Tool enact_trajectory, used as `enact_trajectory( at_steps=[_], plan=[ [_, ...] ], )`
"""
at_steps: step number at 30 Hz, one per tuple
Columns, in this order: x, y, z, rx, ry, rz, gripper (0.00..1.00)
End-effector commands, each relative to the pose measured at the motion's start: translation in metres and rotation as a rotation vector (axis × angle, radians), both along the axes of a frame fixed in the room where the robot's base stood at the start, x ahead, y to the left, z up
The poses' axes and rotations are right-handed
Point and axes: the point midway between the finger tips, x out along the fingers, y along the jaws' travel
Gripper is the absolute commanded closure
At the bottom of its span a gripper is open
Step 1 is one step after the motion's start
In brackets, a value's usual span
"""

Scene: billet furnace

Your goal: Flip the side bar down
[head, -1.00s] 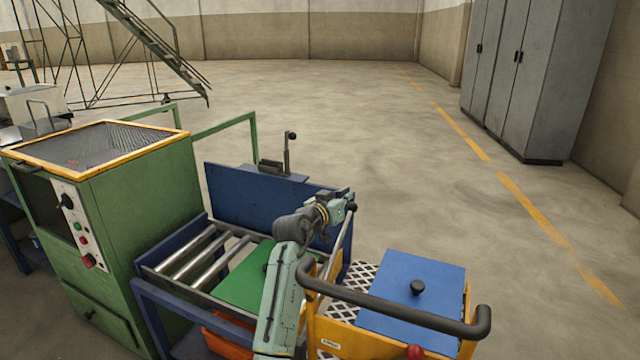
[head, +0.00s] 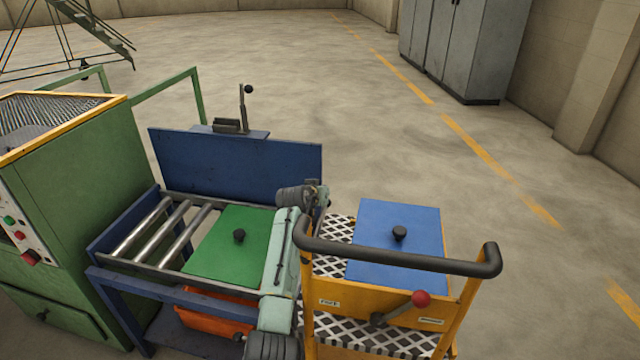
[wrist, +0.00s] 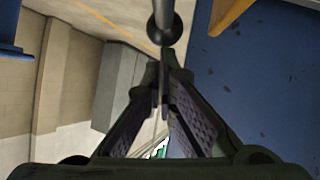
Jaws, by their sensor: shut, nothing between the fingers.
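The side bar (wrist: 165,9) shows in the wrist view as a short grey rod ending in a dark round knob (wrist: 167,31). The knob is just beyond my fingertips; I cannot tell whether they touch it. My gripper (wrist: 164,85) is shut and empty, its two dark fingers together. In the head view my gripper (head: 322,195) is low between the green-plate roller table and the yellow cart. There I cannot make out the bar clearly, as my arm and the cart handle cover that area.
The yellow cart (head: 350,298) has a black handle (head: 395,257), a red-knobbed lever (head: 420,299) and a blue lid (head: 395,225). The roller table (head: 150,293) with its green plate (head: 222,255) is left. A blue panel (head: 225,160) stands behind. Floor beyond is open.

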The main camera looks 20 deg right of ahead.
Motion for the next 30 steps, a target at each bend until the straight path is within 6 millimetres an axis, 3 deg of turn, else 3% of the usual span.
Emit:
enact_trajectory(
  at_steps=[6,20,26,30],
  plan=[
    [-0.002,-0.001,-0.017,0.001,0.004,-0.001,1.0],
    [-0.005,-0.001,-0.024,0.009,0.014,-0.004,1.0],
    [-0.004,-0.002,-0.004,0.005,0.008,-0.004,1.0],
    [-0.002,-0.002,0.031,-0.002,-0.006,0.0,1.0]
  ],
)
